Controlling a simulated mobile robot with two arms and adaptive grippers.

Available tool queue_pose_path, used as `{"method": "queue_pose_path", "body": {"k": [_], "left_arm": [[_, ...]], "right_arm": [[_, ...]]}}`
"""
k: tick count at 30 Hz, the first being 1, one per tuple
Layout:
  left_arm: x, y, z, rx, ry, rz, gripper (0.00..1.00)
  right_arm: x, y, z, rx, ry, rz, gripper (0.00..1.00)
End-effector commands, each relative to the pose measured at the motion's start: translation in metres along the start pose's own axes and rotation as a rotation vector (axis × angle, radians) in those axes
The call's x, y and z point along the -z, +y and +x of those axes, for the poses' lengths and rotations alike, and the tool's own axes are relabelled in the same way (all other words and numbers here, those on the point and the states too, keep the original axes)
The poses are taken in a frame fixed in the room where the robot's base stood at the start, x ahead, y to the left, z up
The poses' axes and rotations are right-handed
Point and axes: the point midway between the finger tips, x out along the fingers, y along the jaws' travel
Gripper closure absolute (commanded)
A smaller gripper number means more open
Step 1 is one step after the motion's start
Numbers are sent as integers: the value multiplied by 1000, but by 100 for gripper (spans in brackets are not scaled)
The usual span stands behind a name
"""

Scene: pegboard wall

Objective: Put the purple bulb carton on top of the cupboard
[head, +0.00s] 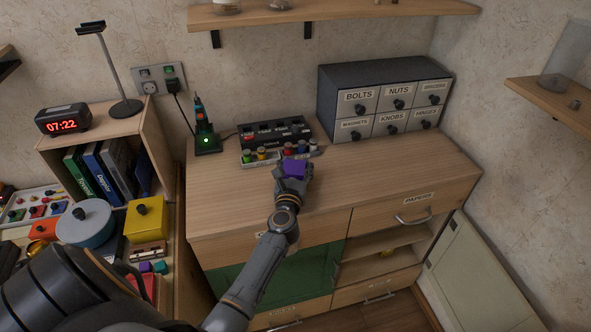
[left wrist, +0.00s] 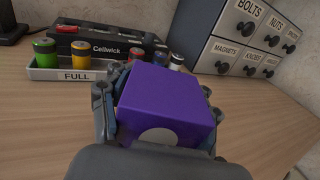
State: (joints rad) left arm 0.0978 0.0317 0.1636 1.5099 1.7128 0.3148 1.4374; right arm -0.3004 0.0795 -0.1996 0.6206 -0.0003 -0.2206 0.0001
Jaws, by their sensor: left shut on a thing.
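The purple bulb carton (head: 293,169) is a small purple box held in my left gripper (head: 292,180) above the front part of the cupboard top (head: 360,177). In the left wrist view the carton (left wrist: 168,105) sits between the fingers, with a pale round mark on its near face. My left gripper is shut on it, fingers on both sides. Whether the carton's underside touches the wood is hidden. The cupboard (head: 335,222) is light wood with drawers, a green door and an open shelf section. My right gripper is not in view.
A battery charger (head: 272,134) and battery tray (head: 260,159) stand just behind the carton. A grey drawer cabinet (head: 385,95) stands at the back right, and a green-lit tool dock (head: 206,141) at the back left. The cupboard top's right part is clear.

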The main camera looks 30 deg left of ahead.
Motion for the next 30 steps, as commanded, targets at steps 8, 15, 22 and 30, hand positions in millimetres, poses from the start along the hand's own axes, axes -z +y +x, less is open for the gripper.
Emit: {"method": "queue_pose_path", "body": {"k": [8,15,22,30], "left_arm": [[0,0,0,0,-1,0,76],[3,0,0,0,0,0,18],[3,0,0,0,0,0,12],[1,0,-7,0,2,-1,12]], "right_arm": [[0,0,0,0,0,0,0],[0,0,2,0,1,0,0],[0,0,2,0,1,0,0],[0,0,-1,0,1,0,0]]}}
